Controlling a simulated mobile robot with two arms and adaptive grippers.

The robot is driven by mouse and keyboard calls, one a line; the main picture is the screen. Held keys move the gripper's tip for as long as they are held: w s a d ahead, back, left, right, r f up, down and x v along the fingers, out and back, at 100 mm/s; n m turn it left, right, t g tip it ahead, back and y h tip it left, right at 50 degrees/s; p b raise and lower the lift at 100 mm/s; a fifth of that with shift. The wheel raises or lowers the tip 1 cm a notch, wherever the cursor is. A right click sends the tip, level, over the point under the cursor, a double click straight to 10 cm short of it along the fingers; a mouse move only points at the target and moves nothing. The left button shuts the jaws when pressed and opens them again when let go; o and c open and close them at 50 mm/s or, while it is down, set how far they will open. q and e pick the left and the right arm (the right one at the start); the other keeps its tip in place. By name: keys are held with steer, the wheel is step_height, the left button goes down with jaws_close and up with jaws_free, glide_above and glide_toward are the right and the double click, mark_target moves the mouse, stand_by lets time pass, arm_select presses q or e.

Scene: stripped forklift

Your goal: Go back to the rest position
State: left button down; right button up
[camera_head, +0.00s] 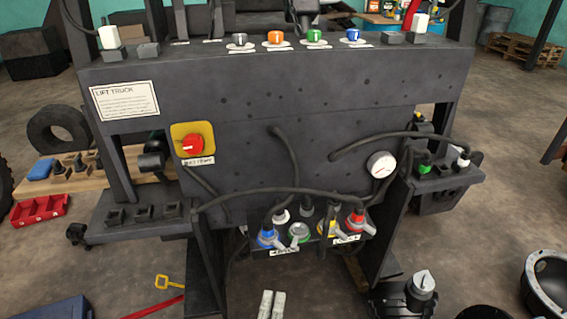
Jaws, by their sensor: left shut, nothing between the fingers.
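My left gripper (272,303) shows only as two pale fingertips at the bottom middle edge. They are close together and hold nothing. The gripper's body is below the picture. The fingertips are in front of and below the dark forklift panel (270,120), apart from the row of coloured couplings (299,234).
The panel carries a red battery switch (193,145), a gauge (381,164) and looping black hoses. A red bar and yellow-handled tool (168,283) lie at lower left.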

arm_select(q)
steer(key=s+a+f+m+g, duration=0.25)
steer(key=s+f+m, duration=0.2)
steer(key=f, duration=0.55)
steer(key=s+a+f+m+g+h, duration=0.1)
steer(key=s+f+m+g, duration=0.3)
steer(key=f, duration=0.6)
steer(key=s+a+f+m+g, duration=0.1)
steer(key=s+f+m+g, duration=0.3)
steer(key=f, duration=0.5)
steer(key=s+a+f+m+g+y, duration=0.1)
steer(key=s+a+f, duration=0.3)
steer(key=s, duration=0.4)
steer(key=s+a+f+m+g+y, duration=0.1)
steer(key=s+a+f+m+g, duration=0.2)
steer(key=s+a+f, duration=0.2)
steer(key=s+a+f+m+g, duration=0.2)
steer(key=s+a+f, duration=0.3)
steer(key=s, duration=0.5)
steer(key=shift+s+a+m+y, duration=0.3)
steer(key=shift+a+m+y, duration=0.1)
steer(key=shift+a+m, duration=0.1)
